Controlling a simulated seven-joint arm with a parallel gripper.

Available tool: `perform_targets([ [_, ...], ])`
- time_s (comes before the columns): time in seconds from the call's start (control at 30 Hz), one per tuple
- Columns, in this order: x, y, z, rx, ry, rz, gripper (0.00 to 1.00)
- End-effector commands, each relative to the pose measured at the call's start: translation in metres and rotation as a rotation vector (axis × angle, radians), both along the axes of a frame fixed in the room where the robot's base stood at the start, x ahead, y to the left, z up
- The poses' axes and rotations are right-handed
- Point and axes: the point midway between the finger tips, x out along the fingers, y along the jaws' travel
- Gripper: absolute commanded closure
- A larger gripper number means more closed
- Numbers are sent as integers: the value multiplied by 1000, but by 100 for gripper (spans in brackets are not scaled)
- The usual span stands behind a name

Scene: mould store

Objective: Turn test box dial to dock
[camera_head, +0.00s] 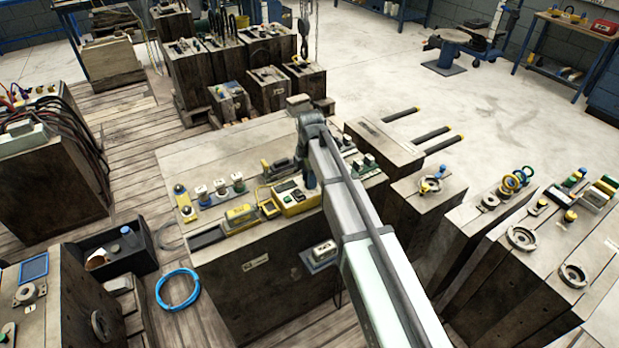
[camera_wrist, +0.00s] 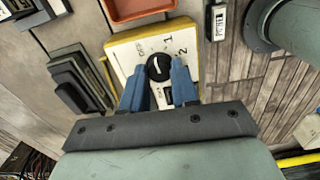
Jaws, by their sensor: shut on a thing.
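The test box (camera_wrist: 122,55) is yellow-edged with a pale face, and it lies under my gripper (camera_wrist: 158,72) in the wrist view. Its round black dial (camera_wrist: 158,66) carries a white pointer mark. OFF is printed at the dial's upper left, with 1 and 2 above and to its upper right. Another label below the dial is partly hidden between the fingers and I cannot read it. My blue fingers stand on both sides of the dial, shut on it. In the head view the test box (camera_head: 293,203) sits on the wooden block's top, partly covered by my arm.
A reddish tray (camera_wrist: 140,10) lies just beyond the box in the wrist view. A dark stepped block (camera_wrist: 75,80) is left of it, and a small labelled block (camera_wrist: 217,22) is right. In the head view, a yellow-ended device (camera_head: 241,215) stands left of the test box.

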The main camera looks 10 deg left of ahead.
Motion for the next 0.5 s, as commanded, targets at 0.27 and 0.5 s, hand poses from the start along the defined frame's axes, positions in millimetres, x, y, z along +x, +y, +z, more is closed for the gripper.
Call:
perform_targets([
  [0.27, 0, 0, 0, -1, 2, -179, 100],
  [0.5, 0, 0, 0, -2, 1, -405, 100],
])
